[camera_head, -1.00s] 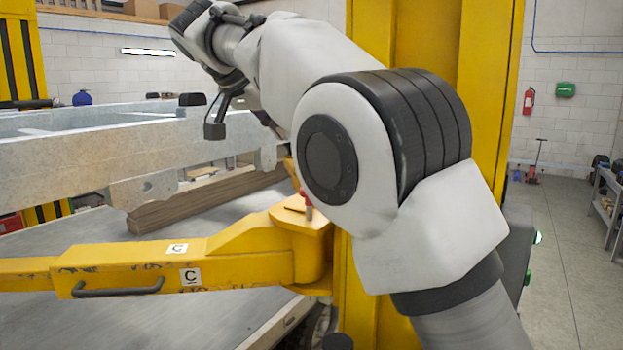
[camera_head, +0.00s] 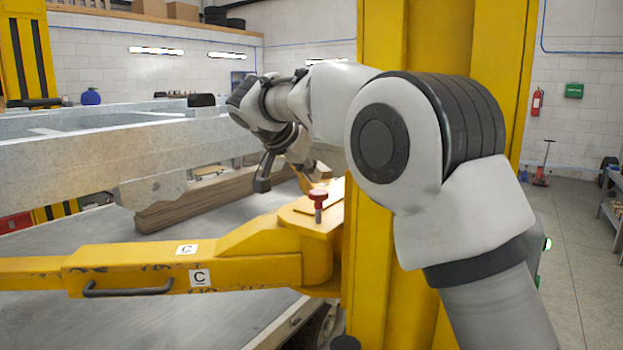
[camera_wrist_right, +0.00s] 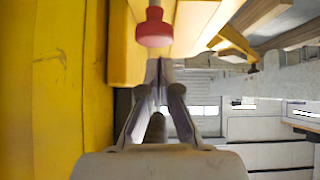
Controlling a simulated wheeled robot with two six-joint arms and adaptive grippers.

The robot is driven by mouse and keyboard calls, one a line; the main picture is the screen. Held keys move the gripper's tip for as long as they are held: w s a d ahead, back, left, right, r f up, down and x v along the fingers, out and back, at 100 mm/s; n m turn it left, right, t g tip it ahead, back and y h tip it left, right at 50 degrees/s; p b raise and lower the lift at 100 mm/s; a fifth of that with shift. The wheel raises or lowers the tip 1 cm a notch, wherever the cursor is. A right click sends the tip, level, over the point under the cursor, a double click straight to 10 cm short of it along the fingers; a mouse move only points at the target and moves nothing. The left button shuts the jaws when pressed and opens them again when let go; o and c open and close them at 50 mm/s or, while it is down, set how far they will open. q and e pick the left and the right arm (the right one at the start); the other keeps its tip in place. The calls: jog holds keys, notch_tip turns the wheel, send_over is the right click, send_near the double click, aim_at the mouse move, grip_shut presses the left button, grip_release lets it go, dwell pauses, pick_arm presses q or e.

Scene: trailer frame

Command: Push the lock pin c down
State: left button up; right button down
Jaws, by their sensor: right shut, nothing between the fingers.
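Lock pin c (camera_head: 318,204) has a red round head on a bare metal shaft. It stands upright at the hinge end of the yellow arm (camera_head: 225,262) marked with C labels, with shaft showing below its head. In the right wrist view the red pin head (camera_wrist_right: 154,30) is just beyond the fingertips, slightly left of them. My right gripper (camera_wrist_right: 163,66) is shut and empty. In the head view my right gripper (camera_head: 306,166) is near the pin, above and behind its head, partly hidden by my wrist. I cannot tell whether it touches the pin. My left gripper is out of view.
A yellow post (camera_head: 372,265) rises right beside the pin and close to my right arm. A grey metal trailer frame (camera_head: 80,165) spans the left. Wooden planks (camera_head: 185,208) lie beneath it. The floor at the right (camera_head: 575,240) is largely clear.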

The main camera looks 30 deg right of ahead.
aim_at(315, 203)
jog(key=shift+f, duration=0.5)
jog(key=shift+s+a+f, duration=0.1)
jog(key=shift+s+f, duration=0.05)
jog(key=shift+f, duration=0.25)
jog(key=shift+f, duration=0.1)
jog(key=shift+f, duration=0.35)
notch_tip(315, 203, down, 3)
jog(key=b, duration=0.3)
